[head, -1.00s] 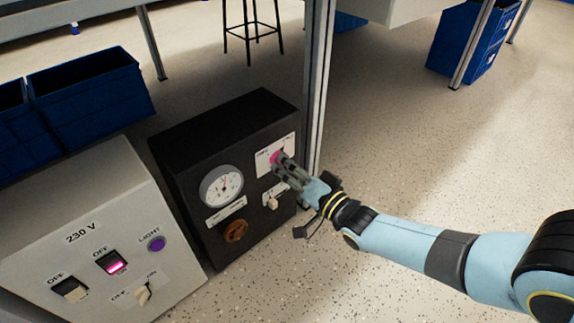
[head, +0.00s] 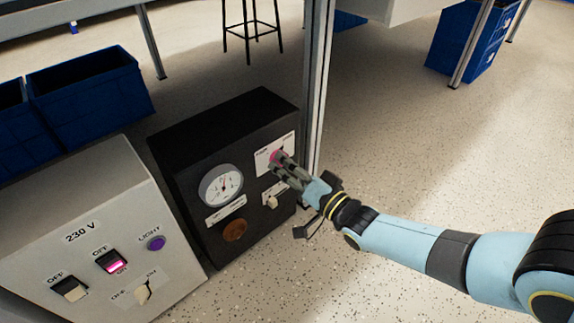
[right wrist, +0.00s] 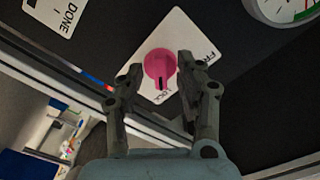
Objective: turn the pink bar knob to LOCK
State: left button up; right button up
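The pink bar knob (right wrist: 160,66) sits on a white label plate (right wrist: 188,38) on the black box. In the right wrist view its bar, with a dark mark, points down toward the word LOCK. In the head view the knob (head: 275,156) is partly hidden by my right gripper (head: 280,161). In the right wrist view the right gripper (right wrist: 160,66) is open, with one finger on each side of the knob. Narrow dark gaps seem to separate the fingertips from the knob; contact is hard to judge. My left gripper is not in view.
The black box (head: 205,133) also carries a gauge (head: 222,186), a brown knob (head: 235,230) and a small pale switch (head: 272,202). A grey 230 V box (head: 85,205) stands at left. A metal post (head: 318,90) rises close behind the knob.

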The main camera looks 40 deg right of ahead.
jog(key=s+d, duration=0.1)
jog(key=s, duration=1)
jog(key=shift+s, duration=0.4)
jog(key=shift+f, duration=0.1)
